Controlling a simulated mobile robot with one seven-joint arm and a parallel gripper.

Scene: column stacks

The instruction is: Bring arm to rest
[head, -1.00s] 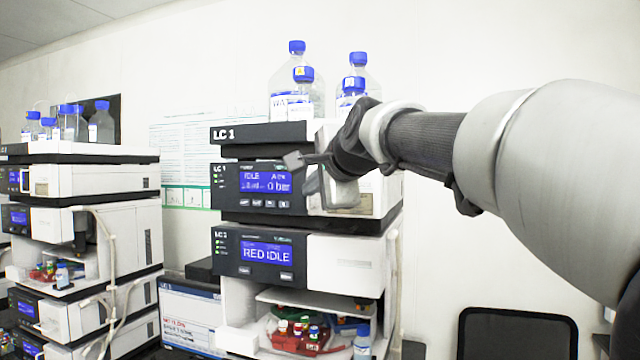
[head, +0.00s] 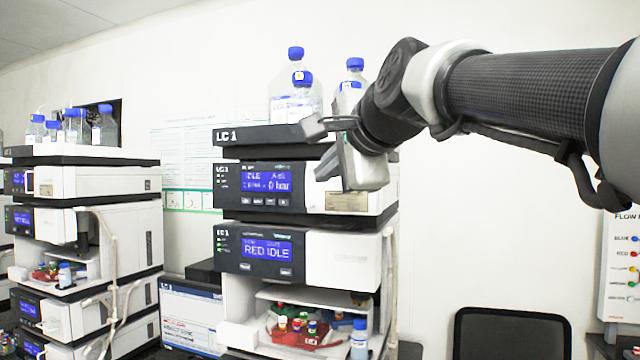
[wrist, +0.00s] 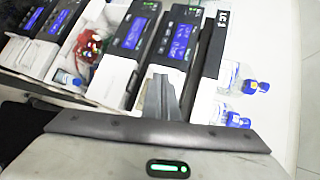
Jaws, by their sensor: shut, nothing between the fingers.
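My arm reaches in from the right in the head view, with my gripper (head: 326,160) in front of the upper right of the LC 1 column stack (head: 345,262). The gripper partly hides the stack's upper white modules; I cannot tell whether it touches them. In the wrist view the grey fingers of my gripper (wrist: 160,93) are together, with nothing held. The stack's displays (head: 266,250) read "RED IDLE" below and "IDLE" with "0 bar" above.
Blue-capped bottles (head: 297,100) stand on top of the stack. A red vial rack (head: 300,330) sits in its lower bay. A second stack (head: 110,220) stands at left. A dark chair back (head: 512,335) is at lower right, and a wall chart (head: 622,265) hangs at far right.

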